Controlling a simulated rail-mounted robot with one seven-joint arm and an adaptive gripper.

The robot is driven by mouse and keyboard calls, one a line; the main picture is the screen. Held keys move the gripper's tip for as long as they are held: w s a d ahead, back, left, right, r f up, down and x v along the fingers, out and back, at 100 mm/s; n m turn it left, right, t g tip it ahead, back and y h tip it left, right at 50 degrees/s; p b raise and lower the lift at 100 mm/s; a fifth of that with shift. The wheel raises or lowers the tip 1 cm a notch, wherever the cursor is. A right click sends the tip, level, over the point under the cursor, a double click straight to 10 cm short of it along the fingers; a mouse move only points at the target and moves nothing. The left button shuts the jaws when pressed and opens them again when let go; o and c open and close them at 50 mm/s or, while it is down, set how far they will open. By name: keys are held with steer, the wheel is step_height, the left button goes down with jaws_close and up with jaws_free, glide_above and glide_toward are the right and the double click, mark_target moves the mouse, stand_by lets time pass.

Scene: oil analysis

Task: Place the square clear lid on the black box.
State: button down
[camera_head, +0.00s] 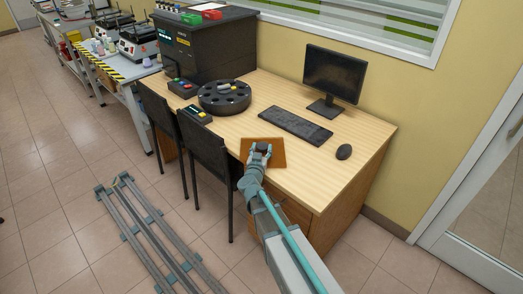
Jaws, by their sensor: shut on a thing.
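My gripper (261,150) is over the brown square board (277,155) near the front edge of the desk. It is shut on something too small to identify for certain. A small dark shape (263,146) shows at its fingertips; I cannot tell whether this is the black box or part of the gripper. I cannot make out the square clear lid, as it is too small or see-through at this distance. Whether the fingertips or the held thing touch the board cannot be told.
The wooden desk (330,185) also holds a keyboard (295,126), a mouse (344,152), a monitor (334,75), a black round carousel (224,97) and a large dark cabinet (205,50). Two black chairs (207,155) stand at its front. The desk's right front is clear.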

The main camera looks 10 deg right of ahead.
steer(key=shift+c, duration=1.9)
jaws_free()
steer(key=shift+r, duration=0.1)
steer(key=v, duration=1)
steer(key=shift+s, duration=0.35)
steer(key=shift+o, duration=0.4)
steer(key=shift+s+a+b, duration=0.3)
steer(key=shift+s+a, duration=0.05)
steer(key=shift+s, duration=0.25)
